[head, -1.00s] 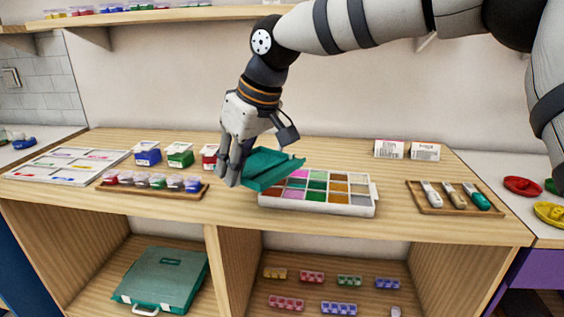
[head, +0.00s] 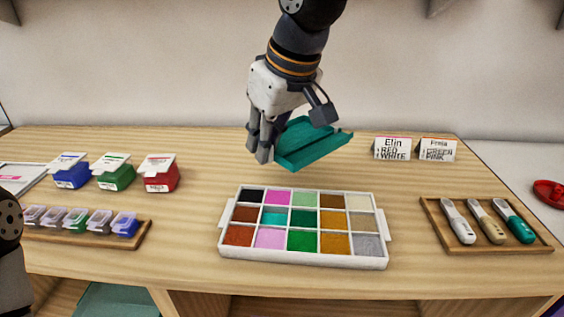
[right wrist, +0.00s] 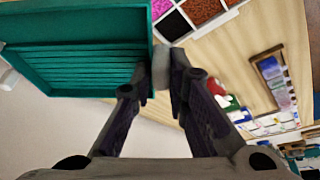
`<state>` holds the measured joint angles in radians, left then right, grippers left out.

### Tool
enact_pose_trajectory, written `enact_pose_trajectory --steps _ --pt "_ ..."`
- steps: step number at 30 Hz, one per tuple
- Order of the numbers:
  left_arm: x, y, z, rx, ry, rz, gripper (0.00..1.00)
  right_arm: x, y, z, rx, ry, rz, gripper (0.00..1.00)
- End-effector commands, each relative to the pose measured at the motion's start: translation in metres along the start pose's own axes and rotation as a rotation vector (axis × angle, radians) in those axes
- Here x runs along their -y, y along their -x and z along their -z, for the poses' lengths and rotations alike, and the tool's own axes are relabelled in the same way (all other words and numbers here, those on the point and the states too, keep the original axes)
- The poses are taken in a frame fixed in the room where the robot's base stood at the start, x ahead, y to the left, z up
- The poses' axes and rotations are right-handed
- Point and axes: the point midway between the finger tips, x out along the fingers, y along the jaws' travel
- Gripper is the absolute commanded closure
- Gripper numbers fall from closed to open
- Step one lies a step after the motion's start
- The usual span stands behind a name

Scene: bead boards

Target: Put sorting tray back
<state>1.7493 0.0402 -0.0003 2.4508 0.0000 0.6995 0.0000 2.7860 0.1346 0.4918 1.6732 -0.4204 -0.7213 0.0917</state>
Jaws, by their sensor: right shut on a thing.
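The teal sorting tray (head: 318,150) is in the air above the back of the table, behind the bead box, and looks tilted. My right gripper (head: 262,152) is shut on its left edge in the head view. In the right wrist view, the ridged tray (right wrist: 75,68) fills the upper left, with the fingers (right wrist: 168,72) close together at its edge. The tray's far parts are cut off there. My left gripper is not in view; only a piece of my left arm shows at the left edge of the head view.
The white bead box (head: 303,262) with coloured compartments stands in front of the tray. A wooden tray (head: 535,247) with three pens lies right, below two name cards (head: 392,149). Bead packs (head: 115,175) and a rack (head: 90,237) stand left. Table between packs and bead box is clear.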

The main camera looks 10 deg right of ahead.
Motion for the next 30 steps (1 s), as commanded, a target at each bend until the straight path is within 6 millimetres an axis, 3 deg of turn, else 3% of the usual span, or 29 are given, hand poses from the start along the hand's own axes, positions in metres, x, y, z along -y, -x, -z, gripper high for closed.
enact_pose_trajectory --steps 4,8,14,19,29,30 --pt "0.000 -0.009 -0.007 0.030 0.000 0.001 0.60 -0.026 -0.047 0.015 0.012 -0.003 0.007 1.00" --pt "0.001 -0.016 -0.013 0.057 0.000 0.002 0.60 -0.038 -0.074 0.020 0.010 -0.003 0.006 1.00" --pt "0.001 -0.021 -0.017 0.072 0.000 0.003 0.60 -0.048 -0.092 0.025 0.005 -0.001 0.003 1.00" --pt "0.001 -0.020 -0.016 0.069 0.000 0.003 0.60 -0.048 -0.117 0.014 0.002 0.001 0.000 1.00" --pt "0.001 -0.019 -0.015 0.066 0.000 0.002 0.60 -0.047 -0.119 0.013 -0.001 0.001 -0.001 1.00" --pt "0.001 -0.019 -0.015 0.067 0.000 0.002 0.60 -0.047 -0.120 0.013 0.000 0.001 -0.001 0.81"
